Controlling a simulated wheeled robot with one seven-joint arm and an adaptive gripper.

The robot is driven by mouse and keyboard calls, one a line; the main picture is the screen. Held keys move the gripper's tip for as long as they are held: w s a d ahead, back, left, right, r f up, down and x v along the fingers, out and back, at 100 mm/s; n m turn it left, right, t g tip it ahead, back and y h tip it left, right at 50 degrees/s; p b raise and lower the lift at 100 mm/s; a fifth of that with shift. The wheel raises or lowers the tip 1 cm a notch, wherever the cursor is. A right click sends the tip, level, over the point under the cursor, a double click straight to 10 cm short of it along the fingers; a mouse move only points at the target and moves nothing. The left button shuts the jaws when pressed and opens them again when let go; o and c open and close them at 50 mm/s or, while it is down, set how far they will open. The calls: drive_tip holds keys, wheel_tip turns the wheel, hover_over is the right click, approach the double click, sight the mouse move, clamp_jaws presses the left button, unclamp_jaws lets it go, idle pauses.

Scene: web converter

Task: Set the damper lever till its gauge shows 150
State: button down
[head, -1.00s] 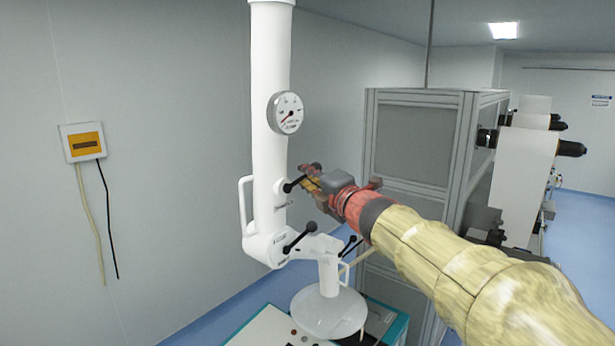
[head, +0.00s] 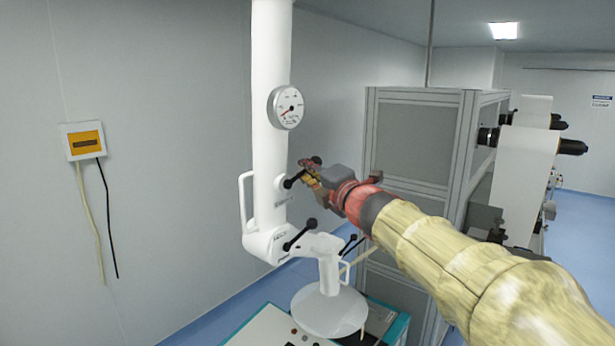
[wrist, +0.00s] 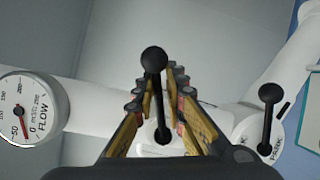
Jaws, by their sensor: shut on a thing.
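The damper lever is a black rod with a ball knob (wrist: 154,60) on the white column, below the gauge; its label is not readable. My gripper (head: 311,176) is shut on this lever, with its fingers on both sides of the rod and the knob sticking out between them in the wrist view. The round white gauge (head: 287,108) is on the column above. In the wrist view the gauge (wrist: 30,108), marked FLOW, has its red needle at the low end, around 0 to 50, well away from 150.
A second black lever (head: 300,235) is on the lower joint; it also shows in the wrist view (wrist: 268,118), beside the word PARK. A white handle (head: 243,203) juts from the column's left. A grey framed cabinet (head: 415,92) stands behind my arm.

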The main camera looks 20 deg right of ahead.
sight(303, 171)
drive_tip(key=shift+s+a+r+n+t+b, duration=0.2)
drive_tip(key=shift+n+b, duration=0.5)
drive_tip(key=shift+b, duration=1.05)
drive_tip(key=shift+w+a+f+n+t+b, duration=0.1)
drive_tip(key=shift+n+t+b, duration=0.4)
drive_tip(key=shift+b, duration=1.2)
drive_tip(key=n+b, duration=0.1)
drive_tip(key=b, duration=0.1)
drive_tip(key=r+n+y+b, duration=0.1)
drive_tip(key=n+b, duration=0.1)
drive_tip(key=b, duration=0.1)
drive_tip(key=s+a+r+n+b, duration=0.1)
drive_tip(key=n+b, duration=0.1)
drive_tip(key=shift+r+y, duration=0.1)
drive_tip(key=shift+y, duration=0.3)
drive_tip(key=shift+r+b, duration=0.1)
drive_tip(key=shift+b, duration=0.2)
drive_tip(key=c, duration=2)
unclamp_jaws()
drive_tip(key=shift+r, duration=0.1)
drive_tip(key=shift+o, duration=0.2)
drive_tip(key=shift+r, duration=0.1)
drive_tip(key=shift+m+p, duration=0.3)
drive_tip(key=shift+p, duration=0.45)
